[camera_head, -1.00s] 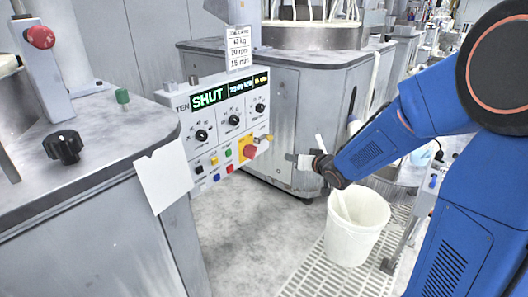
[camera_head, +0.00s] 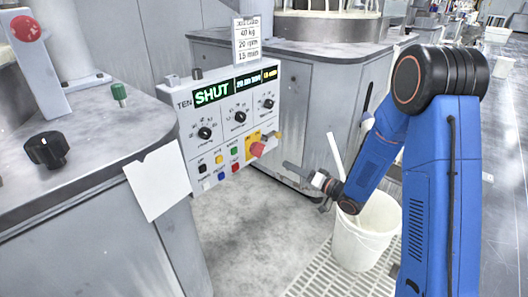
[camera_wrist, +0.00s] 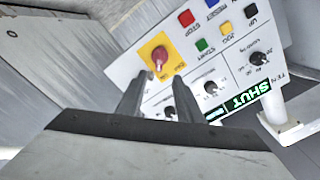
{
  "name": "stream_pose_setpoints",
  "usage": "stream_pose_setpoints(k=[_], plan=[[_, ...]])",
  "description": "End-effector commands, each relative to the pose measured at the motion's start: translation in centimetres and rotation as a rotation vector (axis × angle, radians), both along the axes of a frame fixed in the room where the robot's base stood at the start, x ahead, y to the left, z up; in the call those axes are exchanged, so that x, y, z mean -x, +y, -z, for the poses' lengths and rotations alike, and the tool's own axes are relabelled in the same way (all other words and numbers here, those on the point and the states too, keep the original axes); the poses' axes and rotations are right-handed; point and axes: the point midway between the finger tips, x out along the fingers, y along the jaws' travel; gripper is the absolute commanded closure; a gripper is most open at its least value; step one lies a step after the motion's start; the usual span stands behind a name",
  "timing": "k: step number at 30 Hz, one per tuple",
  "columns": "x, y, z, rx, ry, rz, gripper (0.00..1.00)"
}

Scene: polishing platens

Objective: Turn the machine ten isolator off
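The machine ten panel (camera_head: 219,151) is labelled TEN, and its green display reads SHUT. The isolator is a red knob (camera_head: 257,149) on a yellow plate at the panel's lower right. In the wrist view the knob (camera_wrist: 159,57) shows on its yellow plate, just beyond my fingertips. My gripper (camera_wrist: 159,80) is open and empty, with its two fingers apart and roughly lined up on either side of the knob. In the head view my gripper (camera_head: 290,166) is to the right of the knob, seemingly apart from it. The knob's exact setting is hard to tell.
Small coloured push buttons (camera_head: 219,160) sit left of the isolator, with black dials (camera_head: 240,117) above. A white paper sheet (camera_head: 158,184) hangs at the near bench corner. A white bucket (camera_head: 364,240) stands on a floor grating below my arm. A grey cabinet (camera_head: 320,90) is behind.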

Motion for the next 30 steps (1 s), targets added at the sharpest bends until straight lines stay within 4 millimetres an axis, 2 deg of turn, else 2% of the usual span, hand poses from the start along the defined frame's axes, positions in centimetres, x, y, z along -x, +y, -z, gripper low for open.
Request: stream_pose_setpoints(k=[5, 24, 30], plan=[[-1.3, 1.8, 0.0, 0.002, -0.001, -0.002, 0.67], [-8.1, 10.6, 0.0, 0.002, -0.001, -0.001, 0.67], [-9.7, 12.5, 0.0, 0.002, -0.002, -0.001, 0.67]])
